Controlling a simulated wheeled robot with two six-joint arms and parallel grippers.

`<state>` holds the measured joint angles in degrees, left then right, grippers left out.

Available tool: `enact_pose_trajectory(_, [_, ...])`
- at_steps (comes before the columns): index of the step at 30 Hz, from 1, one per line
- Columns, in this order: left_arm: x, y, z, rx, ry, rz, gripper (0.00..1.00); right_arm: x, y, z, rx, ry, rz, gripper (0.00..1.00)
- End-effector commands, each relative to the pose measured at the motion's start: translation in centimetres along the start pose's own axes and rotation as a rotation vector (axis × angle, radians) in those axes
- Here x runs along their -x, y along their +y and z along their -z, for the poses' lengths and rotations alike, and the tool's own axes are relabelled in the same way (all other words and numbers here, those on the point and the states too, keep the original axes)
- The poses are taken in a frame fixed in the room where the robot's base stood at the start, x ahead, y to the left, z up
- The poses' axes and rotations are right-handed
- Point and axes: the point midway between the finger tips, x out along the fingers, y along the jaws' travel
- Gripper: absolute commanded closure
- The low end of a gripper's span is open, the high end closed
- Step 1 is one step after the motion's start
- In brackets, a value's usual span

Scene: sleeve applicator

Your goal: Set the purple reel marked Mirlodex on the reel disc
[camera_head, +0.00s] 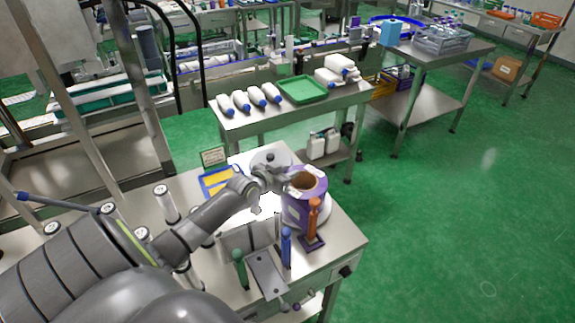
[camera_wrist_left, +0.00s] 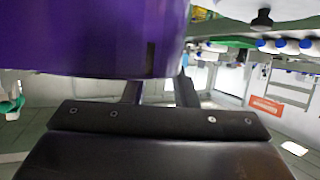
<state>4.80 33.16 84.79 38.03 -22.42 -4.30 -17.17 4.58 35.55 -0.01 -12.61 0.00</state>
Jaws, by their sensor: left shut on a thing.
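The purple reel (camera_head: 293,209), with a brown core and white labels on it, is at the right part of the applicator table in the head view. It fills the top of the left wrist view (camera_wrist_left: 90,38). I cannot read its name. My left gripper (camera_head: 287,181) is shut on the reel's near-left rim side; its fingers (camera_wrist_left: 158,92) reach up to the reel in the left wrist view. A pale round disc (camera_head: 324,213) shows beneath and right of the reel. I cannot tell whether the reel touches it. Another disc with a black knob (camera_head: 270,157) lies behind.
Orange (camera_head: 313,216), blue (camera_head: 286,248) and green (camera_head: 240,268) handled posts stand in front of the reel. White rollers (camera_head: 166,202) stand at left. A bench with white bottles (camera_head: 240,100) and a green tray (camera_head: 303,89) is behind. The floor at right is clear.

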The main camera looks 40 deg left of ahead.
Motion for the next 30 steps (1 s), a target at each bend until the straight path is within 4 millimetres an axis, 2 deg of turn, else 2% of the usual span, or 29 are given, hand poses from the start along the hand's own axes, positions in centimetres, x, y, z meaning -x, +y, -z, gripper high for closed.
enact_pose_trajectory(8, [-0.2, 0.1, 0.1, 0.000, 0.012, -0.002, 1.00, 0.0, 0.0, 0.0, 0.000, 0.000, 0.000, 1.00])
enact_pose_trajectory(9, [-0.2, 0.0, -0.5, -0.001, 0.000, 0.000, 0.71, 0.0, 0.0, -0.1, 0.000, 0.000, 0.000, 1.00])
enact_pose_trajectory(13, [-0.2, 0.0, -0.4, -0.001, 0.000, 0.000, 0.54, 0.0, 0.0, -0.1, 0.000, -0.001, 0.000, 1.00])
enact_pose_trajectory(23, [0.0, 0.0, -0.3, -0.001, 0.001, 0.000, 0.53, 0.0, 0.0, -0.1, 0.000, -0.001, 0.000, 1.00])
enact_pose_trajectory(30, [2.5, -0.1, -0.4, -0.005, 0.000, 0.000, 0.53, 0.1, 0.0, -0.1, 0.000, -0.001, 0.000, 1.00])
